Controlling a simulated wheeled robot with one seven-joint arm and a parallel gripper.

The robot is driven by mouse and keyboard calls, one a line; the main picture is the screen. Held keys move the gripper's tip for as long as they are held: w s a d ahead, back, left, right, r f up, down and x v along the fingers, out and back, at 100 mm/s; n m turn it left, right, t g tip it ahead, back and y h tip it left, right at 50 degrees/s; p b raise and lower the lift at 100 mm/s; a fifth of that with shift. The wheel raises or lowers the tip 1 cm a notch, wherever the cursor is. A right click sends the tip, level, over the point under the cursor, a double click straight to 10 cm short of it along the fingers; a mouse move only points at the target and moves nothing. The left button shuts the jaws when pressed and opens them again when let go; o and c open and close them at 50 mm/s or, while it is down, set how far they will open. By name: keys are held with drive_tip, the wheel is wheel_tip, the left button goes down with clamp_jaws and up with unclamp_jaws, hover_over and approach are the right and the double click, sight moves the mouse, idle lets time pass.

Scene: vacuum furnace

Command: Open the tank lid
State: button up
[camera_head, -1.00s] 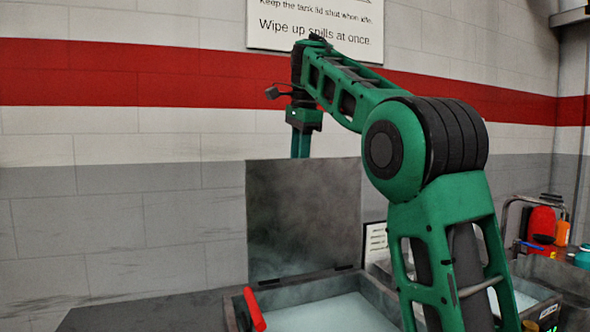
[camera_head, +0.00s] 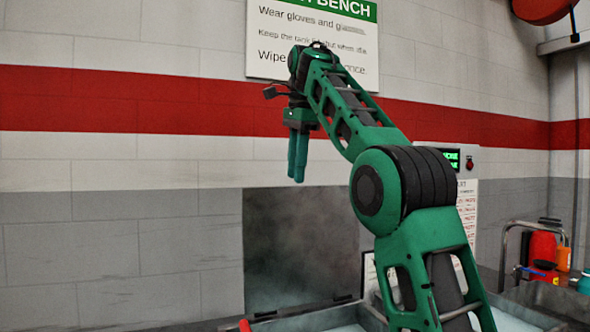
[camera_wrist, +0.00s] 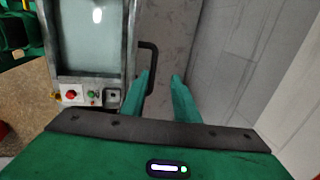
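The tank lid (camera_head: 300,250) is a dark grey panel standing upright at the back of the tank (camera_head: 340,318), whose pale contents show. The tank also shows from above at the left of the wrist view (camera_wrist: 95,40). My gripper (camera_head: 297,178) points down just above the lid's top edge in the head view; whether it touches the lid cannot be told. In the wrist view my gripper's teal fingers (camera_wrist: 160,82) are apart with nothing between them. A black bar handle (camera_wrist: 153,65) lies beside the left finger; what it is fixed to is unclear.
A grey block wall with a red stripe (camera_head: 120,105) stands close behind. A sign (camera_head: 312,40) hangs behind my arm. A control panel with a red button (camera_wrist: 72,95) is at the tank's end. Red and orange bottles (camera_head: 543,247) stand by a metal basin at right.

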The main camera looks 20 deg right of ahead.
drive_tip(key=shift+s+d+r, duration=0.1)
drive_tip(key=shift+d+r, duration=0.05)
drive_tip(key=shift+r, duration=0.25)
drive_tip(key=shift+s, duration=0.1)
idle(0.4)
